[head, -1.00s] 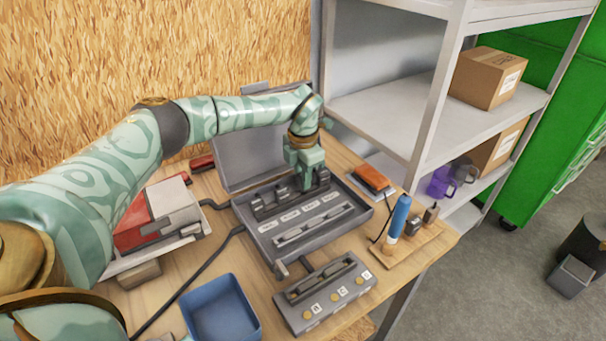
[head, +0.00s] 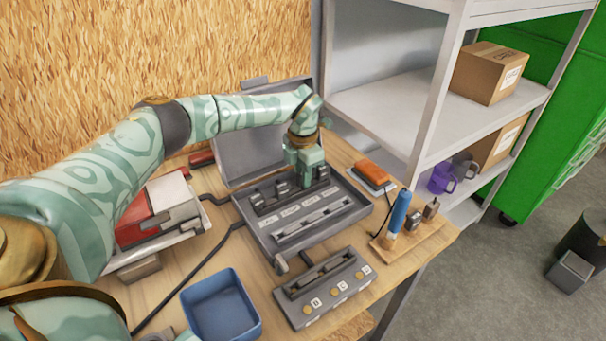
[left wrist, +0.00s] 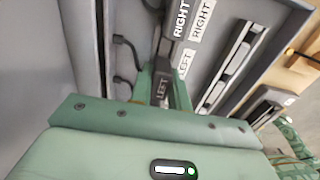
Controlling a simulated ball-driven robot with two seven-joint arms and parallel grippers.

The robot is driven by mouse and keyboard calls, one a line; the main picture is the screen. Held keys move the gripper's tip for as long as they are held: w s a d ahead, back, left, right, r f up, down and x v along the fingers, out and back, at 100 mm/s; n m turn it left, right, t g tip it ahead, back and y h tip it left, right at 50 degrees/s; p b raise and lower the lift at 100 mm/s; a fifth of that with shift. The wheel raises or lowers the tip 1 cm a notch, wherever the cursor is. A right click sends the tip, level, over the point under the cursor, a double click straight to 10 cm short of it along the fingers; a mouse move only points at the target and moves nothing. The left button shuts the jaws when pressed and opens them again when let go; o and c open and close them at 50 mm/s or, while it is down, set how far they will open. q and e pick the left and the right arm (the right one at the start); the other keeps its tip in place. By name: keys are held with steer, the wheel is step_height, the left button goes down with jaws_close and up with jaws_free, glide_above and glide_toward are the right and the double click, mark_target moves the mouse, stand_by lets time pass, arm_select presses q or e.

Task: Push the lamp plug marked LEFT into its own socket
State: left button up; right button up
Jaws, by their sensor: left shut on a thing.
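The dark lamp plug marked LEFT (left wrist: 160,88) is between the fingers of my left gripper (left wrist: 165,92), which is shut on it. In the head view my left gripper (head: 307,181) points down into the open grey case (head: 270,247), over its rear row of dark parts. A white LEFT label (left wrist: 187,61) lies on the case right beside the held plug. A second plug marked RIGHT (left wrist: 181,19) is above it in the wrist view, next to a RIGHT label (left wrist: 202,20). I cannot tell how deep the held plug sits.
A grey block with letters (head: 325,290) and a blue bin (head: 221,306) stand in front of the case. A blue-handled tool (head: 399,212) stands on a wooden holder at right. Cables run left of the case, and a metal shelf (head: 385,105) stands behind right.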

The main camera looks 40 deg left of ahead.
arm_select(q)
steer(key=shift+f, duration=0.45)
steer(key=o, duration=1.1)
steer(key=shift+o, duration=0.2)
step_height(320, 180, up, 7)
steer(key=p, duration=0.5)
steer(key=shift+r+p, duration=0.1)
steer(key=shift+p, duration=0.3)
